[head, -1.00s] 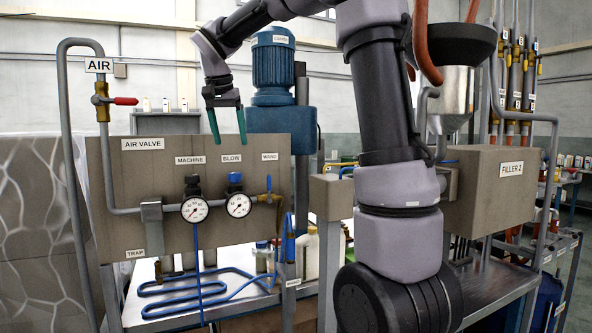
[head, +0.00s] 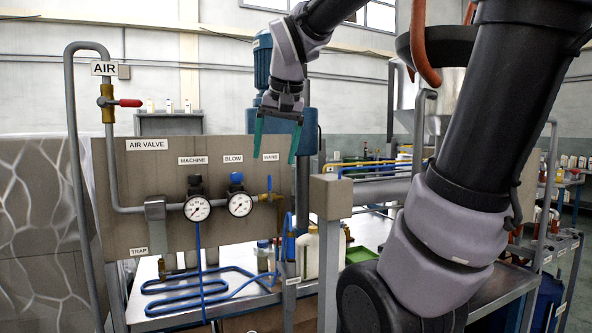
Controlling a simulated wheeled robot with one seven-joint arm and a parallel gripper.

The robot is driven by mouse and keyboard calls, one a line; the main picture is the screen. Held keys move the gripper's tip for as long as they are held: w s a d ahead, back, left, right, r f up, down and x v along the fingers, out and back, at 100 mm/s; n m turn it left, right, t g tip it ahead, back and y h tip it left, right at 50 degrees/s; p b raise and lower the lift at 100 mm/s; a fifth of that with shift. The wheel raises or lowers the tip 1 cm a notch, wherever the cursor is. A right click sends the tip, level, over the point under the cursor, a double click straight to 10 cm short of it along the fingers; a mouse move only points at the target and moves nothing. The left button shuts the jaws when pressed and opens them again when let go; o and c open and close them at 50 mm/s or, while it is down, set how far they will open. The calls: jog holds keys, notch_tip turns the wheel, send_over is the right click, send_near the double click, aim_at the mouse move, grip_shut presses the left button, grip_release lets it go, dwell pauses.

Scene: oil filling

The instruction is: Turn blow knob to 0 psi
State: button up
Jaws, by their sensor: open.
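The blue blow knob (head: 236,178) sits on top of the blow gauge (head: 240,204), under the BLOW label (head: 233,159) on the air valve panel (head: 140,178). The gauge's needle is too small to read surely. My gripper (head: 275,156) is open and empty, its two green fingers pointing down. In the picture it is up and to the right of the blow knob, overlapping the panel's upper right corner and the WAND label (head: 270,157). It appears apart from the knob.
The machine gauge (head: 197,208) with a black knob (head: 194,181) is just left of the blow gauge. The blue wand valve handle (head: 269,184) is just right. A grey post (head: 328,250) stands right of the panel. A red-handled air valve (head: 122,102) is at upper left.

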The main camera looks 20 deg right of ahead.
jog(key=s+d+f+t+y, duration=0.1)
jog(key=s+f, duration=0.2)
jog(key=s, duration=0.4)
jog(key=shift+s+d+f+y, duration=0.2)
jog(key=shift+d+f+y, duration=0.05)
jog(key=shift+d+y, duration=0.05)
jog(key=shift+s+d+f+t, duration=0.1)
jog(key=shift+s+f+t, duration=0.4)
jog(key=shift+s, duration=0.2)
dwell(0.4)
